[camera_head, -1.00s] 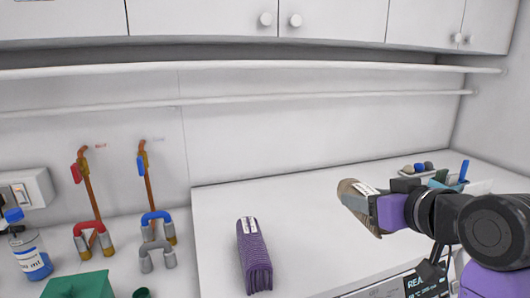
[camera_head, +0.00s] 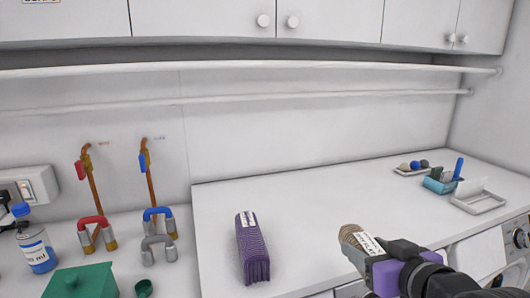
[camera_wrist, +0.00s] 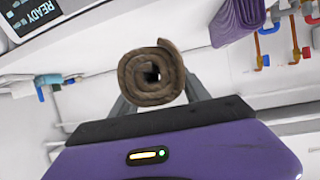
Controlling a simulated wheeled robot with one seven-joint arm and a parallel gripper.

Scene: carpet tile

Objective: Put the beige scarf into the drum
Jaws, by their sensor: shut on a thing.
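The beige scarf (camera_head: 356,240) is rolled up and carries a white label. In the wrist view its spiral end (camera_wrist: 151,75) faces the camera between the fingers. My gripper (camera_head: 372,252) is shut on the rolled scarf, in front of the white counter at the lower right of the head view. In the wrist view my gripper (camera_wrist: 153,92) shows its fingers on either side of the roll. The drum is not visible in either view. Part of a washing machine (camera_head: 518,238) shows at the right edge of the head view, partly cut off.
A purple folded cloth (camera_head: 252,248) stands on the counter (camera_head: 310,205). Taps, pipes, a blue-capped bottle (camera_head: 35,240) and a green box (camera_head: 82,281) are at the left. A blue holder (camera_head: 440,184) and trays are at the back right. The counter middle is clear.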

